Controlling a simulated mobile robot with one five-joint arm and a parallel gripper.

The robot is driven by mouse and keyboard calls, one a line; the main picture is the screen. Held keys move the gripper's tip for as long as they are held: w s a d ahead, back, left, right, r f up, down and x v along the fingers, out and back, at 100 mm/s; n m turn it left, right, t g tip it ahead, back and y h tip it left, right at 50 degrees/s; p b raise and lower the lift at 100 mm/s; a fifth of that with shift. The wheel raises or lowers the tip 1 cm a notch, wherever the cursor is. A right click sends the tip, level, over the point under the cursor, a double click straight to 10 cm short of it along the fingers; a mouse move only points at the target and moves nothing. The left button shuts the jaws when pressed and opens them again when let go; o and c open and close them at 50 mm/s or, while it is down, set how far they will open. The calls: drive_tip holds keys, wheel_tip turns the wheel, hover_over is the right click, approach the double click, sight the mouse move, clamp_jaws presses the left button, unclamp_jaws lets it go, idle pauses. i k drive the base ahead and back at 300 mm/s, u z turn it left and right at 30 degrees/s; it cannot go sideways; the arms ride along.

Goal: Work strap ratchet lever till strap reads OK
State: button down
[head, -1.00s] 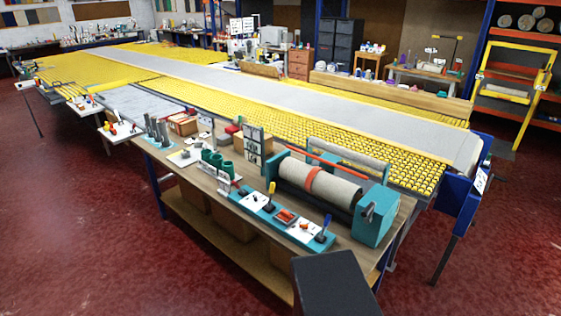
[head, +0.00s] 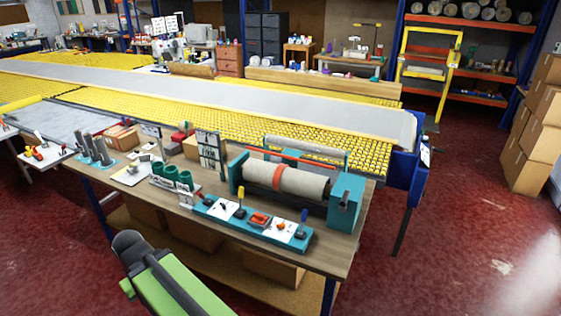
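A beige rug roll (head: 305,184) lies in a teal cradle on the workbench, with an orange-red strap (head: 277,178) around its middle. In front of it, a teal control strip (head: 213,210) carries small levers and white plates. One lever (head: 240,206) stands near its middle, a blue-handled lever (head: 303,218) stands at its right end, and an orange-red part (head: 260,219) sits between them. I cannot tell which is the ratchet lever, and no OK reading is legible. Part of my green and dark arm shows at the bottom; my gripper is not in view.
The wooden workbench (head: 340,247) has a lower shelf with boxes. Green cups (head: 178,179), grey cylinders (head: 96,151) and a white label stand (head: 210,153) are on it. The long yellow roller table (head: 345,154) runs behind. Cardboard boxes (head: 530,140) stand right. Red floor is open at front right.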

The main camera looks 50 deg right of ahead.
sight(241, 188)
drive_tip(key=z, duration=0.85)
drive_tip(key=i, duration=0.95)
drive_tip(key=u, duration=1.35)
drive_tip(key=k, duration=1.6)
drive_tip(key=z, duration=1.1)
